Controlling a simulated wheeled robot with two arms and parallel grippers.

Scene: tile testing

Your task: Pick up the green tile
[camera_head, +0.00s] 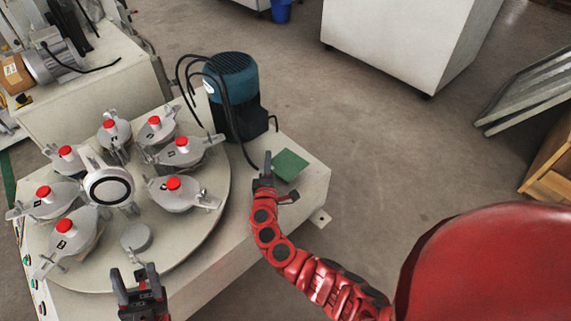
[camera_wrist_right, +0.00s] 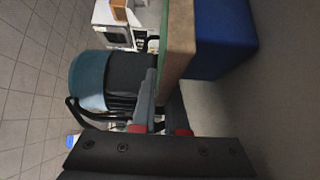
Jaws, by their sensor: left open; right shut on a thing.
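The green tile (camera_head: 289,165) is a flat square over the right corner of the machine's white table. In the head view I cannot tell whether it touches the table. My right gripper (camera_head: 268,172) is at its left edge and is shut on it. In the right wrist view, the tile's brown edge (camera_wrist_right: 178,42) with a green strip beside it runs into the jaws of my right gripper (camera_wrist_right: 165,108). My left gripper (camera_head: 138,283) is open and empty at the bottom left, near the front of the round turntable.
A blue and black motor (camera_head: 233,95) with black cables stands just behind the tile. The turntable (camera_head: 205,205) carries several grey clamps with red knobs. A blue surface (camera_wrist_right: 225,40) lies beside the brown edge. Floor right of the table is clear.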

